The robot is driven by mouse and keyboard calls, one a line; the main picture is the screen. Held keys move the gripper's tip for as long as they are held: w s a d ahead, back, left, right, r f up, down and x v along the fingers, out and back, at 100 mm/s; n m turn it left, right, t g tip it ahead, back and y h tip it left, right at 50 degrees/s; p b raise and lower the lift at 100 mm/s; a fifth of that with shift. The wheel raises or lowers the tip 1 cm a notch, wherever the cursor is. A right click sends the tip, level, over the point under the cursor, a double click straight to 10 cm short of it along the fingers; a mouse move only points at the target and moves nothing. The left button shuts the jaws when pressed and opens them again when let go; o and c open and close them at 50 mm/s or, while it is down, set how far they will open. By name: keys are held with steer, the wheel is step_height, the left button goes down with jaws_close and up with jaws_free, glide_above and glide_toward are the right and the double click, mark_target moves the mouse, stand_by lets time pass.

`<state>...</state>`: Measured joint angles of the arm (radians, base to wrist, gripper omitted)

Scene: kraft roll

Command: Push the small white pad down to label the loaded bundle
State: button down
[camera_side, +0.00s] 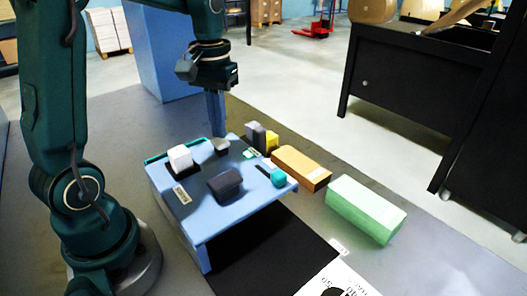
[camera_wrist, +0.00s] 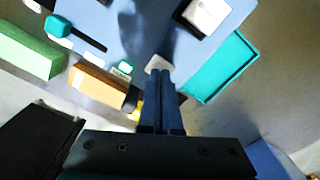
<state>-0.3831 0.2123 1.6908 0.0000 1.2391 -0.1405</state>
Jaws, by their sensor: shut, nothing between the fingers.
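A blue raised bench (camera_side: 205,215) carries the controls. A small pale pad (camera_side: 221,146) sits near its back edge, looking grey in shade; it shows whitish in the wrist view (camera_wrist: 158,64). A larger white block (camera_side: 180,158) stands on a black base to its left; it also shows in the wrist view (camera_wrist: 207,13). My gripper (camera_side: 217,134) is shut and empty, pointing down close above the small pad. In the wrist view its fingertips (camera_wrist: 160,75) lie right by the pad, partly covering it; I cannot tell whether they touch. I cannot tell which thing is the loaded bundle.
A dark block (camera_side: 225,185) and a teal knob by a black slot (camera_side: 278,177) are on the bench. An empty teal-edged tray (camera_wrist: 222,66) adjoins it. Orange (camera_side: 300,168) and green (camera_side: 365,208) boxes lie to the right, with black and yellow pieces (camera_side: 262,138) behind.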

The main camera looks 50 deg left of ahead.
mark_target(220, 141)
steer(key=shift+f, duration=1.3)
steer(key=shift+r, duration=3.55)
